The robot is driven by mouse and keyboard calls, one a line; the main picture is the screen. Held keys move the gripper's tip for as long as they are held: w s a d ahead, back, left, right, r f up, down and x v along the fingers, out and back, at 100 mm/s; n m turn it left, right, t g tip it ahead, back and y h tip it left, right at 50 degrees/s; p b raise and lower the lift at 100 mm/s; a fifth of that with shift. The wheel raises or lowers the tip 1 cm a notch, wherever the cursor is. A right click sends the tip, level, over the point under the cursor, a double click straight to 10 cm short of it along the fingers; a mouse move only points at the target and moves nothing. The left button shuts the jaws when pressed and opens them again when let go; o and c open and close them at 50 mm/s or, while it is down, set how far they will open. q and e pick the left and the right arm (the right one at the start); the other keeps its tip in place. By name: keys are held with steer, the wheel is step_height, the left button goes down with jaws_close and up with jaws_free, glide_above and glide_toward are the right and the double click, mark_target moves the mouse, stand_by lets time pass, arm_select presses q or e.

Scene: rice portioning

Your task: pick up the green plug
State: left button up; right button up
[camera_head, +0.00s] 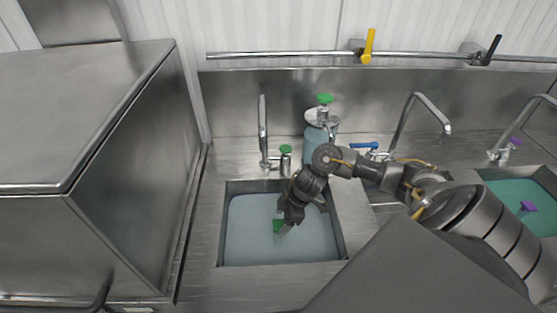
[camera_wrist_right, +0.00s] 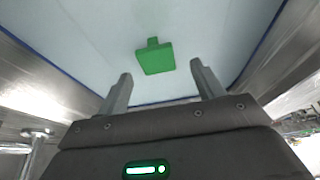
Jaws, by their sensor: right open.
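The green plug (camera_head: 277,226) is in the left sink (camera_head: 224,215), which holds pale blue water. In the head view it is partly hidden by my right gripper (camera_head: 284,229). In the right wrist view the green plug (camera_wrist_right: 155,58) shows whole, with a square body and a short stub. It lies ahead of my right gripper (camera_wrist_right: 158,82), slightly left of the middle between the fingertips. The two fingers are apart with nothing between them. My left gripper is not in view.
A faucet (camera_head: 263,130) with a green-topped knob and a blue bottle (camera_head: 318,135) with a green top stand behind the left sink. A right sink (camera_head: 490,181) holds green water and a purple piece (camera_head: 528,207). A large steel box (camera_head: 130,160) stands left.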

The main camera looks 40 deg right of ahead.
mark_target(279, 225)
steer(key=shift+d+p+x, duration=0.15)
steer(key=shift+x, duration=1.4)
steer(key=shift+d+p+x, duration=0.15)
steer(key=shift+d+x, duration=0.05)
steer(key=shift+x, duration=1.3)
steer(key=shift+f, duration=0.15)
jaws_close()
steer(key=shift+r, duration=0.2)
steer(key=shift+r, duration=0.25)
step_height(279, 225, up, 3)
steer(key=shift+d+f+b, duration=0.1)
steer(key=shift+f+b, duration=0.05)
steer(key=shift+b, duration=0.2)
steer(key=s+d+r+b, duration=0.1)
steer(key=s+r, duration=0.8)
steer(key=s, duration=0.4)
steer(key=shift+s+d+r+b, duration=0.3)
steer(key=shift+s+b, duration=0.05)
steer(key=shift+s, duration=0.05)
